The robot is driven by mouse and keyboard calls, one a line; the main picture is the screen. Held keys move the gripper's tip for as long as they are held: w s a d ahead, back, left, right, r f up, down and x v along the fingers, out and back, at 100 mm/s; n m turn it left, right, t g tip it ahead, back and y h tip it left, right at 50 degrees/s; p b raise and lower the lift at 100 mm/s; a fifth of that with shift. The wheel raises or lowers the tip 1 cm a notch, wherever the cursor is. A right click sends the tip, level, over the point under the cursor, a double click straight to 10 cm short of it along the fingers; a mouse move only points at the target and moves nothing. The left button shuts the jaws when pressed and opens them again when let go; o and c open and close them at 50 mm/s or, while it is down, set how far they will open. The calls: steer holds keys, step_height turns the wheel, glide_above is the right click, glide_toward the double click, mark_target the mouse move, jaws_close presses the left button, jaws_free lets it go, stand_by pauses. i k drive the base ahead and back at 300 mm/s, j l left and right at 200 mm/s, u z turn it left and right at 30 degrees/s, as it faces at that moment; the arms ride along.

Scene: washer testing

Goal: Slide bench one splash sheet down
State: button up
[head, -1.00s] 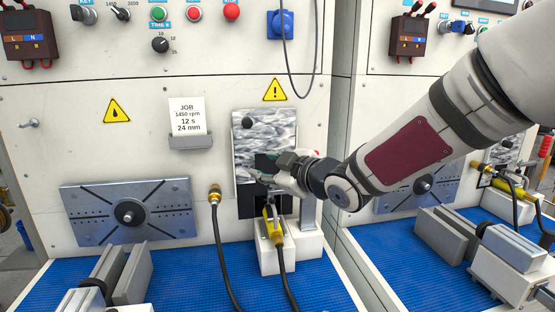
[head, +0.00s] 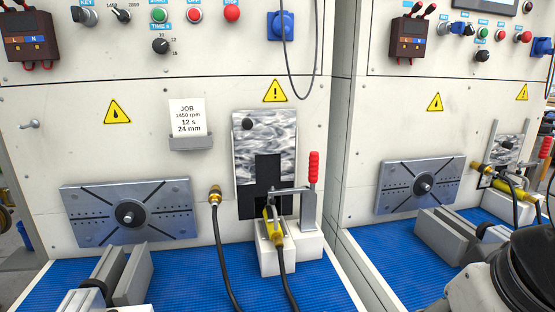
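The splash sheet of bench one (head: 277,135) is a mottled grey, shiny plate on the white panel, in a frame with a dark slot cut into its lower middle. A black round knob (head: 247,124) sits at its upper left. Below it, a yellow nozzle (head: 274,226) on a black hose is held on a white block (head: 277,255) by a toggle clamp with a red upright handle (head: 314,168). My gripper is not in view; only a part of my arm shows at the lower right.
Grey vise jaws (head: 130,275) stand on the blue mat (head: 190,265). A similar second bench (head: 420,188) stands to the right.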

mark_target(248, 124)
steer(key=i+j+u, duration=0.35)
steer(key=i+u, duration=0.1)
steer(key=u, duration=0.3)
